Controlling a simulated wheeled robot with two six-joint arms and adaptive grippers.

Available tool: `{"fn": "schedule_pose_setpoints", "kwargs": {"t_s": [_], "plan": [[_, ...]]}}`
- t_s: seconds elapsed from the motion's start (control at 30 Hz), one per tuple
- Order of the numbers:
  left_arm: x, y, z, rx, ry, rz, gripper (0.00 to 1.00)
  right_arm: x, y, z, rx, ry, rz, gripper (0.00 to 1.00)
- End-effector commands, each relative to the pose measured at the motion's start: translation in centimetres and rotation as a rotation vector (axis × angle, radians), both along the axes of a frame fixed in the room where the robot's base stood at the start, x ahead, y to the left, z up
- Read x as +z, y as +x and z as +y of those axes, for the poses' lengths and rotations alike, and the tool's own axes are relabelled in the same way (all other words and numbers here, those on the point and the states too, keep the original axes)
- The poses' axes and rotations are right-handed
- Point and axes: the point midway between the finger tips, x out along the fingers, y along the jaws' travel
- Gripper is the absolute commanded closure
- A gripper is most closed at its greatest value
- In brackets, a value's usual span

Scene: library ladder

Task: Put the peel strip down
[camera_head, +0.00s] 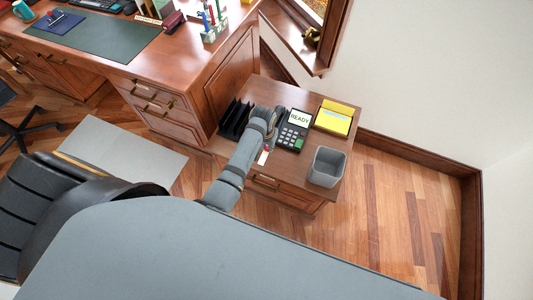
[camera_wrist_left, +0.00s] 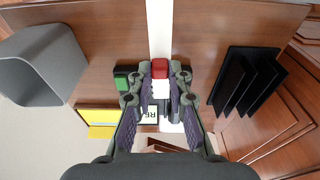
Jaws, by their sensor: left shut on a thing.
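The peel strip (camera_head: 263,157) is white with a red part, near the front of the small wooden cabinet top (camera_head: 235,149). In the left wrist view the white strip (camera_wrist_left: 160,28) runs from the top edge down to a red piece (camera_wrist_left: 160,68) between the fingertips. My left gripper (camera_head: 267,143) is shut on the strip, pointing down over the cabinet top. It also shows in the left wrist view (camera_wrist_left: 160,76). I cannot tell whether the strip touches the surface. My right gripper is not in view.
A card terminal (camera_head: 293,132) reading READY stands just right of the gripper. A black file holder (camera_head: 234,118) is to its left. A grey bin (camera_head: 327,167) and a yellow notepad tray (camera_head: 335,119) are at the right. The big desk (camera_head: 175,65) adjoins behind left.

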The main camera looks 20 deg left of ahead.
Motion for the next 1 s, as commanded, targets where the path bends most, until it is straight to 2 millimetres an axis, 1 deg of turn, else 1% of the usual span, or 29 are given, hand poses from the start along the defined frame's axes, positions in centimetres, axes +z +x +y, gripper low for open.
{"fn": "schedule_pose_setpoints", "kwargs": {"t_s": [0.03,0.13,0.23,0.37,0.47,0.57,0.7,0.77,0.83,0.93,1.0], "plan": [[-1.1,0.8,-0.6,-0.005,-0.001,0.003,0.92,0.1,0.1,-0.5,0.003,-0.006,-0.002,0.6],[-2.9,2.0,-1.4,-0.015,0.0,0.002,0.92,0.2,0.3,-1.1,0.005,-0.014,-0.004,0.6],[-3.9,2.5,-1.9,-0.021,0.001,0.0,0.92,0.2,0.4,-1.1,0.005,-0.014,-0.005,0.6],[-4.2,2.6,-2.0,-0.022,0.0,-0.001,0.92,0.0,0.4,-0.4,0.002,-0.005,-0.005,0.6],[-5.0,2.6,-2.0,-0.022,0.0,-0.001,0.92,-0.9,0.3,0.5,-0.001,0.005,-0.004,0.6],[-6.8,2.6,-2.0,-0.021,0.0,-0.001,0.92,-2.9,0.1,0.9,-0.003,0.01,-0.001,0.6],[-9.8,2.6,-2.0,-0.021,0.0,-0.001,0.92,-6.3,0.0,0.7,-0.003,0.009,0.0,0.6],[-10.6,2.6,-2.0,-0.021,0.0,-0.001,0.92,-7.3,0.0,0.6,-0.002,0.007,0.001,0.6],[-10.8,2.6,-2.0,-0.021,0.0,-0.001,0.92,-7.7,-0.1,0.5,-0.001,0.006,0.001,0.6],[-10.5,2.6,-2.0,-0.021,0.0,-0.001,0.92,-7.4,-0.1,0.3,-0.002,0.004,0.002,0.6],[-10.9,2.6,-2.0,-0.021,0.0,0.0,0.92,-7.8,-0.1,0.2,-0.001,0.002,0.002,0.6]]}}
